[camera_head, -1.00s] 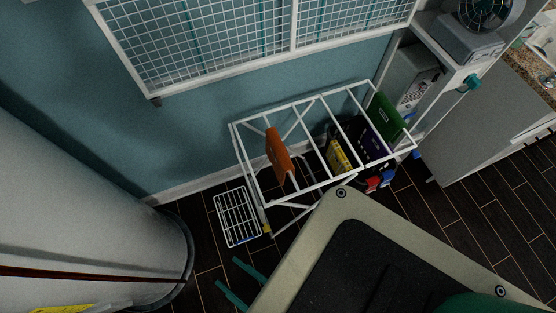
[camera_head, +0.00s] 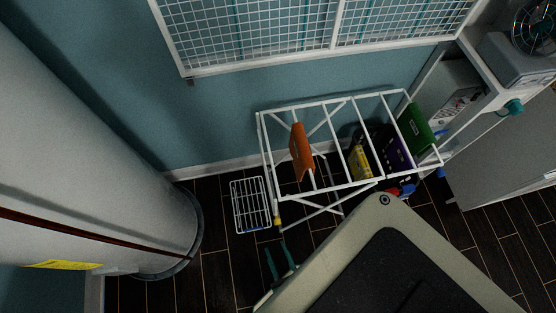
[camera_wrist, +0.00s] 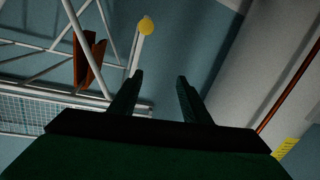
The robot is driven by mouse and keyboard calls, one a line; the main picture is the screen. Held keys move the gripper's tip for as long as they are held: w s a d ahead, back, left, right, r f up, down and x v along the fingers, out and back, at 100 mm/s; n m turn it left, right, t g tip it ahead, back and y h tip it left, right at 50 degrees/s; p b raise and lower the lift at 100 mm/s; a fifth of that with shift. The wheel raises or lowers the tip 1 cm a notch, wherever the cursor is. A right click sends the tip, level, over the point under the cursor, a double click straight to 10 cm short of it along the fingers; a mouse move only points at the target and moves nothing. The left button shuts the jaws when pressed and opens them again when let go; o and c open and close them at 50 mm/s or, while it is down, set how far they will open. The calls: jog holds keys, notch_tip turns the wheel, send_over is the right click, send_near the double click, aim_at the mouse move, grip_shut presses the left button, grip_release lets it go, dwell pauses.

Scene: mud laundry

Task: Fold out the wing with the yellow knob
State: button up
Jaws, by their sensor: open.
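A white drying rack (camera_head: 345,187) stands by the blue wall. The yellow knob (camera_head: 278,221) is by the wing's right side. In the wrist view the yellow knob (camera_wrist: 145,25) sits on the end of a white bar, beyond my fingertips and slightly left of the gap. My gripper (camera_head: 280,260) is below the knob in the head view. In the wrist view my gripper (camera_wrist: 160,76) is open and empty, apart from the knob.
An orange cloth (camera_head: 301,152) hangs on the rack, with yellow, purple and green items (camera_head: 416,128) farther right. A large pale rounded cylinder (camera_head: 95,130) stands at left. A white wall grid (camera_head: 260,38) is above. Dark floor lies between the cylinder and the rack.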

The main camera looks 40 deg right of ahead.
aim_at(278, 224)
jog(key=d+f+m+h, duration=0.2)
jog(key=d+f+h, duration=0.1)
jog(key=f, duration=0.4)
jog(key=shift+g, duration=0.3)
jog(key=x, duration=1)
jog(key=shift+d, duration=0.25)
grip_shut()
